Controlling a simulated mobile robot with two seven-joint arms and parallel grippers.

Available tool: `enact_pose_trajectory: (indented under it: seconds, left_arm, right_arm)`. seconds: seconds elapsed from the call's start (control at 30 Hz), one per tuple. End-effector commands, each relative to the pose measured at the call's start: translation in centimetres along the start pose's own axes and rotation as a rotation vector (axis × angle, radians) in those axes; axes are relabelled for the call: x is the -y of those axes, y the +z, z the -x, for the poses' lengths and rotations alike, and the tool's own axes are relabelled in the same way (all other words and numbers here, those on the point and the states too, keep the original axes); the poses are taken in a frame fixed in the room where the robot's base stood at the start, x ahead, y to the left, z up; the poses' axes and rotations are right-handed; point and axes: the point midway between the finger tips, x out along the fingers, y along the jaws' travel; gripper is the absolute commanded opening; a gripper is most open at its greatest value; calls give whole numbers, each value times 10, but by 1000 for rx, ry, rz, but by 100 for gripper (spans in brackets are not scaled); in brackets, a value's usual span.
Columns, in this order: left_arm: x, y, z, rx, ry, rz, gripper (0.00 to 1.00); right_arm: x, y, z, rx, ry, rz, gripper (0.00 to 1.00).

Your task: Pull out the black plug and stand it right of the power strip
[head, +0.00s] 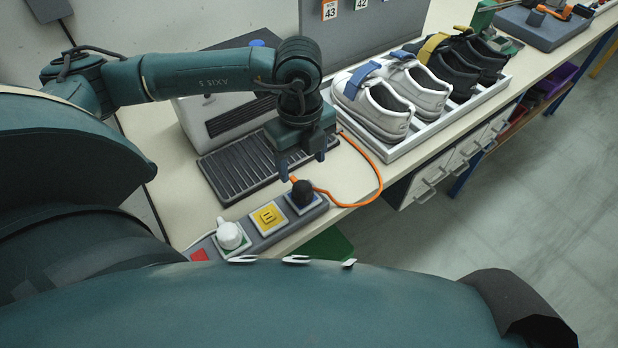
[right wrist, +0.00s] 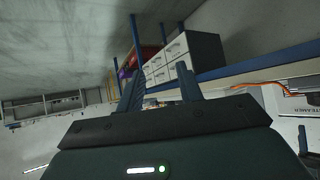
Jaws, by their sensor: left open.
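The power strip (head: 252,236) lies along the front edge of the bench. The black plug (head: 303,193) stands in its right end socket, with an orange cord (head: 372,190) beside it. A white plug (head: 230,234) sits in the left socket, and the yellow socket (head: 268,216) between them is empty. My left gripper (head: 301,163) points down, just behind and above the black plug. Its fingers are apart, with no hold on the plug visible. My right gripper (right wrist: 158,92) shows only in the right wrist view; its fingers are apart with nothing visible between them.
A dark ribbed grille (head: 225,178) of a grey machine lies behind the strip. A white tray (head: 432,132) with white and black shoes stands to the right. Bare bench top (head: 345,218) lies right of the strip, partly crossed by the orange cord.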

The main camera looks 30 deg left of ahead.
Motion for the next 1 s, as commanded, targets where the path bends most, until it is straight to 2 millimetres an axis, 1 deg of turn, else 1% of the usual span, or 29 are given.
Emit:
enact_pose_trajectory:
  seconds: [0.1,0.33,0.47,0.57,0.67,0.7,0.83,0.9,1.0]
  left_arm:
    - [0,3,1,12,1,8,63]
    - [0,2,1,9,1,6,63]
    - [0,2,-4,8,2,6,63]
    - [-1,2,-13,8,3,6,63]
    - [-1,2,-26,8,4,6,63]
    - [-1,2,-34,8,4,6,63]
    - [-1,2,-55,8,2,6,63]
    - [0,2,-67,8,1,6,63]
    - [0,2,-78,8,1,6,63]
  right_arm:
    - [0,0,0,0,0,1,36]
    - [-1,0,0,0,0,2,36]
    - [-1,1,-1,-1,1,2,36]
    - [-1,2,-2,-2,1,1,36]
    - [-1,2,-4,-8,1,-1,36]
    - [-1,5,-7,-11,1,-2,36]
    - [-1,5,-12,-33,-1,-7,36]
    - [0,9,-17,-44,-3,-10,36]
    - [5,9,-20,-62,-16,-10,36]
